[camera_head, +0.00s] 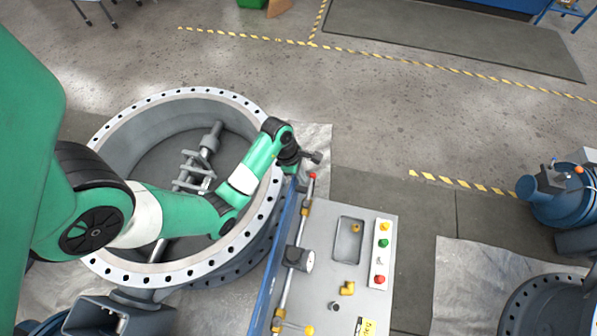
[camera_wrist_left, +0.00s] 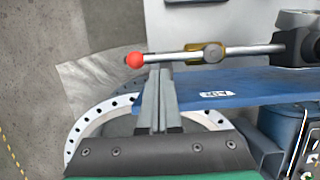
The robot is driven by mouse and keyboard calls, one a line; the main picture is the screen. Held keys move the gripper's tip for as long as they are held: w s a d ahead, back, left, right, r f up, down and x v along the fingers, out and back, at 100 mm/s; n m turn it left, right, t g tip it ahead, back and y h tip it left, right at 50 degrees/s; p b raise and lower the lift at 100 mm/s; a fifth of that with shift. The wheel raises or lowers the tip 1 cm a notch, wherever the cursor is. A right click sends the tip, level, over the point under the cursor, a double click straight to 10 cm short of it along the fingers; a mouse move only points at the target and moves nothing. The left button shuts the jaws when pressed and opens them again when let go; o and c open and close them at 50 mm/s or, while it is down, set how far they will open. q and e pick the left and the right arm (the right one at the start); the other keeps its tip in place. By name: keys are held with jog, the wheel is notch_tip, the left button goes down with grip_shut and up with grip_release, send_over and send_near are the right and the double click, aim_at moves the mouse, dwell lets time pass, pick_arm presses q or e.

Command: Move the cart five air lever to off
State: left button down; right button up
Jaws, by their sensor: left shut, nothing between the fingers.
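The cart (camera_head: 330,290) stands right of the large flanged valve, with a blue side panel and a grey top. Its blue panel (camera_wrist_left: 250,82) bears a white label, apparently reading AIR. A red ball (camera_head: 312,175) caps a silver rod along the cart's left edge. In the left wrist view the red ball (camera_wrist_left: 135,60) and rod lead to a brass fitting (camera_wrist_left: 208,52). My left gripper (camera_head: 318,158) is shut and empty, just beyond the red ball. In the wrist view its fingers (camera_wrist_left: 157,72) end close to the rod beside the ball; contact is unclear. My right gripper is out of view.
The flanged valve ring (camera_head: 190,97) lies under my left arm. A gauge or regulator (camera_head: 300,258) sits farther along the pipe. A button strip (camera_head: 381,255) and a recessed tray (camera_head: 348,240) are on the cart top. Floor beyond the cart is clear.

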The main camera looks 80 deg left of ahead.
pick_arm(q)
jog(key=shift+w+f, duration=0.1)
jog(key=shift+f, duration=0.25)
